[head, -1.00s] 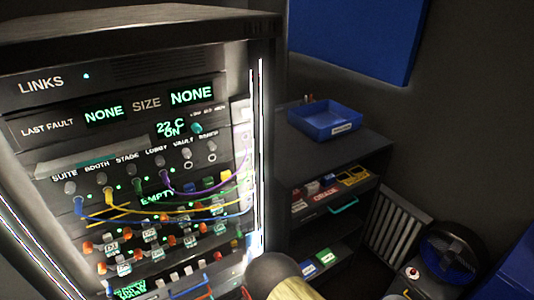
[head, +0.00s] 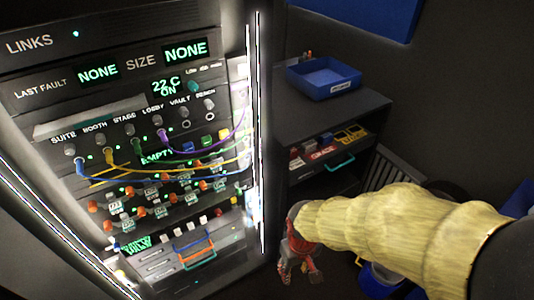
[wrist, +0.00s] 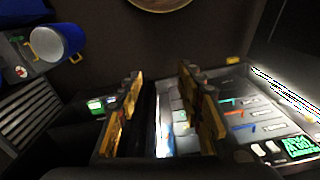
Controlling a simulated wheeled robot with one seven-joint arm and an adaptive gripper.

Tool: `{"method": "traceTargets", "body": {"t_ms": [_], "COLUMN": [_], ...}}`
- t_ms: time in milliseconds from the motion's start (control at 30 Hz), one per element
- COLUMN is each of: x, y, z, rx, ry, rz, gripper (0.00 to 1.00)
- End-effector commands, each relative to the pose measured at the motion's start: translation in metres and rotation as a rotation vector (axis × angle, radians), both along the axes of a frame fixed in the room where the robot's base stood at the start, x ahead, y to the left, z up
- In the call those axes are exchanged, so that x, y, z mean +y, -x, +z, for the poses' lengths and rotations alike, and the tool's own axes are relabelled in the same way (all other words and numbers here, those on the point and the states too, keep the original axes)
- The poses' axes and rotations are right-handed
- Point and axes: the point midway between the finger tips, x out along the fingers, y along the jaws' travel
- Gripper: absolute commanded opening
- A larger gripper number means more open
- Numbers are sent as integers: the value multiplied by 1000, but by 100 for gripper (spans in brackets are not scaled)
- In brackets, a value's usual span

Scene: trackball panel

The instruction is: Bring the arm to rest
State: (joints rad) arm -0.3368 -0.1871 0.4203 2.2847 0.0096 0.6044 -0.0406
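My arm, in a yellow ribbed sleeve, reaches in from the right of the head view. My gripper (head: 303,272) hangs at its end, pointing down, just right of the rack's lit right edge. In the wrist view my gripper (wrist: 165,108) shows two yellow-padded fingers spread wide apart with nothing held between them. The rack panel (head: 130,135), labelled LINKS, stands at the left with several coloured cables plugged in. Its lower part (wrist: 240,118) also shows beyond the right finger in the wrist view.
A dark shelf unit (head: 330,113) with a blue tray (head: 325,76) on top stands behind my gripper. A blue bin (wrist: 57,42) shows at the upper left of the wrist view. The floor around my gripper is dark and hard to make out.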

Motion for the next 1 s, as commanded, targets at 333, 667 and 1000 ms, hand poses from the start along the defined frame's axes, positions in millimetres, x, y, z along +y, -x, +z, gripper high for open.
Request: {"method": "traceTargets", "body": {"t_ms": [333,667,1000], "x": [-69,-106,-111], "y": [44,46,46], "z": [159,250,252], "rx": [-172,-462,-469], "ry": [-41,-86,-83], "rz": [-217,-345,-363], "gripper": [37,37,37]}}
